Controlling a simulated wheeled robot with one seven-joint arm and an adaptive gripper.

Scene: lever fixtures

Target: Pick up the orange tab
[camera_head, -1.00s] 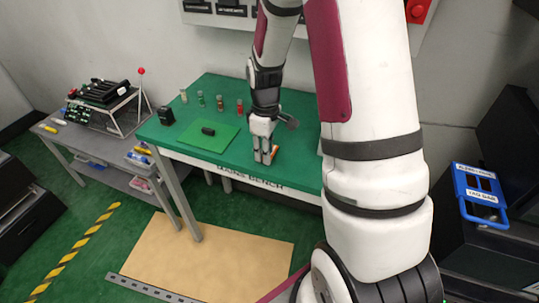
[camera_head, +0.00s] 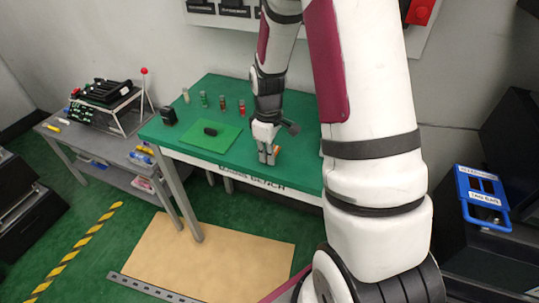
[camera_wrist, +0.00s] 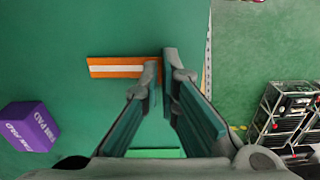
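The orange tab (camera_wrist: 115,67) is a flat strip with a pale stripe along its middle. In the wrist view it lies across the green bench top, running left from my fingertips, which cover part of it. In the head view only a small orange patch of the tab (camera_head: 279,152) shows beside my fingers. My gripper (camera_wrist: 160,68) points down at the tab near the bench's edge. Its fingers are partly open with a narrow gap, and I see no clear grip. It also shows in the head view (camera_head: 267,155). Whether the fingertips touch the tab is hidden.
The green bench (camera_head: 290,105) carries a light green mat (camera_head: 215,138) with a dark object, and several small vials behind. A purple block (camera_wrist: 28,126) shows in the wrist view. A grey cart (camera_head: 95,150) stands left, and a blue-framed tray (camera_head: 482,195) is at right.

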